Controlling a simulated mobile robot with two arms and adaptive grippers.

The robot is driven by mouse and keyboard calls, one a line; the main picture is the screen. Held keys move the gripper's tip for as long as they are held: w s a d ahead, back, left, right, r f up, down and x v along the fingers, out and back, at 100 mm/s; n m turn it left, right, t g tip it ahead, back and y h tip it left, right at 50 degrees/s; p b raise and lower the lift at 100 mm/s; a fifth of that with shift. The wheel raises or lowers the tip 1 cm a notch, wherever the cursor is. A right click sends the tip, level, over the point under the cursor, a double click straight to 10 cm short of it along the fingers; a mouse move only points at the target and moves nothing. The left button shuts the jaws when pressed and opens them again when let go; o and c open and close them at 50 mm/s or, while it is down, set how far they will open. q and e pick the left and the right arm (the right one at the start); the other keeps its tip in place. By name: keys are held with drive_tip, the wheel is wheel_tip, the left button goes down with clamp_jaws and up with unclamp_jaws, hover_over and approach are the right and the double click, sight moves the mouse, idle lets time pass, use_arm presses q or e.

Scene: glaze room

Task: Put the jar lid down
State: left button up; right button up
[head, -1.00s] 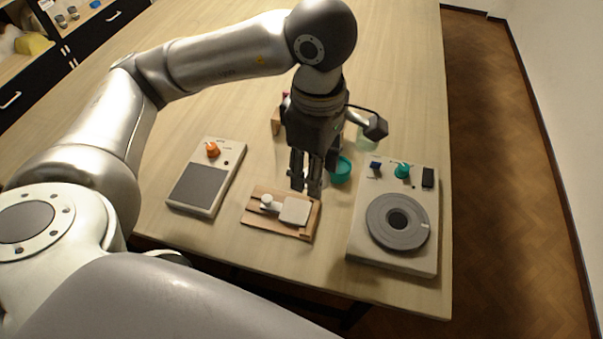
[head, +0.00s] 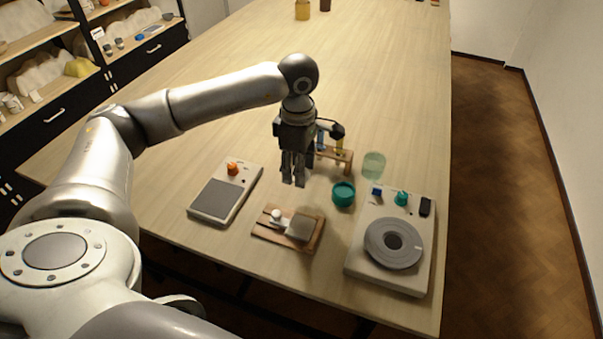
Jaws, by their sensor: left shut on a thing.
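My left gripper (head: 294,182) points down above the table, behind the small wooden board and left of the teal jar. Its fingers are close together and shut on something. What they hold is hidden by the fingers, and I cannot make out the jar lid's shape. The teal round jar (head: 343,195) stands upright on the table with its top looking open, apart from the gripper. My right gripper is not in view.
The table behind is largely clear.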

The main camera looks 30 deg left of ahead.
use_arm(q)
drive_tip(key=w+f, duration=0.1)
drive_tip(key=w+a+f+p, duration=0.1)
drive_tip(key=f, duration=0.1)
drive_tip(key=w+f, duration=0.1)
drive_tip(key=f, duration=0.1)
drive_tip(key=shift+w+a+f+p, duration=0.25)
drive_tip(key=shift+w+a+p, duration=0.05)
drive_tip(key=shift+w+a, duration=0.1)
wheel_tip(320, 180, down, 3)
drive_tip(key=shift+r+p, duration=0.15)
drive_tip(key=shift+p, duration=0.85)
drive_tip(key=shift+f, duration=0.25)
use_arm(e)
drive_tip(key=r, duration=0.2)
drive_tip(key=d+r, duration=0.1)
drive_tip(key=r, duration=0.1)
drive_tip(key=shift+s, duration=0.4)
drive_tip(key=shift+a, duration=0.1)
use_arm(q)
drive_tip(key=shift+f, duration=0.2)
drive_tip(key=o, duration=0.8)
drive_tip(key=shift+o, duration=0.2)
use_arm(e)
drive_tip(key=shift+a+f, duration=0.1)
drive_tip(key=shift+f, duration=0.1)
